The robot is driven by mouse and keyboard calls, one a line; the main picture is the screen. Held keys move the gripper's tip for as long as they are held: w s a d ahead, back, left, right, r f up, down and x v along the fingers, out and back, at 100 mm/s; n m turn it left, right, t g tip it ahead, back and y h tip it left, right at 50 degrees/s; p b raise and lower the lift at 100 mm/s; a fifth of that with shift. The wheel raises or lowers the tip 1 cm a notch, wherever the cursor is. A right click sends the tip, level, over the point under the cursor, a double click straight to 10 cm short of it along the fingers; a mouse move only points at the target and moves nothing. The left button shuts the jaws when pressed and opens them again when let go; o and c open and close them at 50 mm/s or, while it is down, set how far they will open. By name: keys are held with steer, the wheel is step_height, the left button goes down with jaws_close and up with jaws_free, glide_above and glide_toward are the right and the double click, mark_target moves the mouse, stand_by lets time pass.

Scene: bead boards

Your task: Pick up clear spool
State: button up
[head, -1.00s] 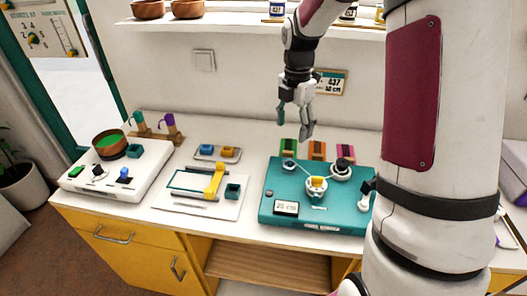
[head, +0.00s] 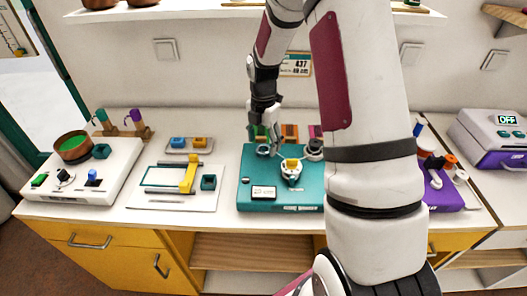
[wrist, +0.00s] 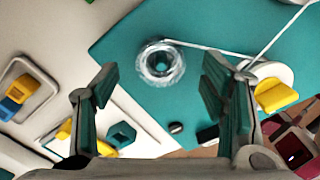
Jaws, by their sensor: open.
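The clear spool (wrist: 160,63) is a see-through ring with a dark centre, lying on the teal board (wrist: 120,45) in the wrist view. A pale thread runs from it to a white round piece with a yellow block (wrist: 275,95). In the head view the spool (head: 263,150) shows near the board's back left corner, just below my gripper (head: 262,134). My gripper is open and empty above the board. In the wrist view its two teal-padded fingers (wrist: 158,84) stand apart to either side below the spool, without visible contact.
A dark spool (head: 315,148) sits on the teal board's back right, partly behind my arm. Green and orange blocks (head: 290,132) stand behind the board. A white board with a yellow arm (head: 189,175) lies to the left. A purple board (head: 445,192) is at the right.

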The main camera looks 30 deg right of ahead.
steer(key=shift+f, duration=1.35)
steer(key=c, duration=1.1)
steer(key=shift+r, duration=0.1)
